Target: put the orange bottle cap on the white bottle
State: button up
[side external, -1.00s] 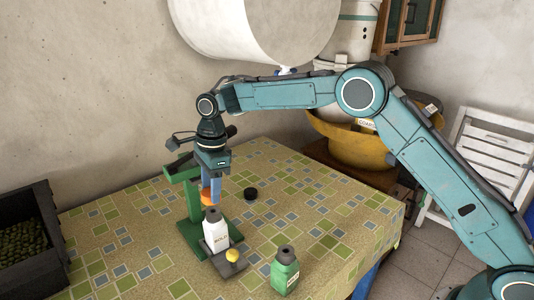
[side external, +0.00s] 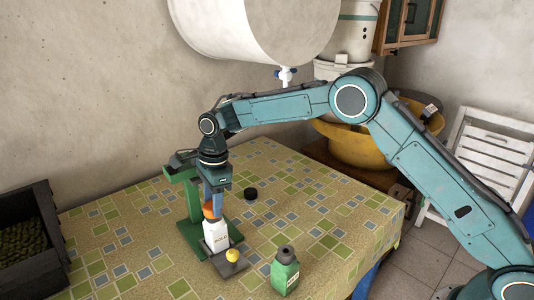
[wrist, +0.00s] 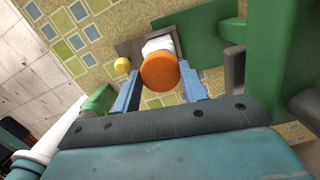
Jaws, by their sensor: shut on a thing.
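The white bottle (side external: 216,239) stands upright on the grey plate of a green stand in the side view. My gripper (side external: 213,206) points down over it, its blue fingers shut on the orange bottle cap (side external: 208,210). The cap is at the bottle's top in the side view; I cannot tell whether it touches the neck. In the wrist view the orange cap (wrist: 160,71) sits between the blue fingers (wrist: 160,86) and covers most of the white bottle (wrist: 157,45). The bottle's mouth is hidden.
The green stand (side external: 190,200) rises close behind my gripper. A yellow ball-like knob (side external: 232,255) is beside the bottle. A green bottle (side external: 285,270) with a dark top stands front right. A dark crate (side external: 45,225) is at left.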

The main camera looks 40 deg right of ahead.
jog(key=shift+f, duration=0.4)
jog(key=o, duration=1)
jog(key=shift+r, duration=0.15)
jog(key=shift+s+d+r, duration=0.1)
jog(key=shift+d+r, duration=0.15)
jog(key=shift+r, duration=1.85)
jog(key=shift+w+d+r, duration=0.1)
jog(key=shift+d+r, duration=0.15)
jog(key=shift+r, duration=1.85)
jog(key=shift+s+d+r, duration=0.1)
jog(key=shift+d+r, duration=0.15)
jog(key=shift+r, duration=1.85)
jog(key=shift+r, duration=0.15)
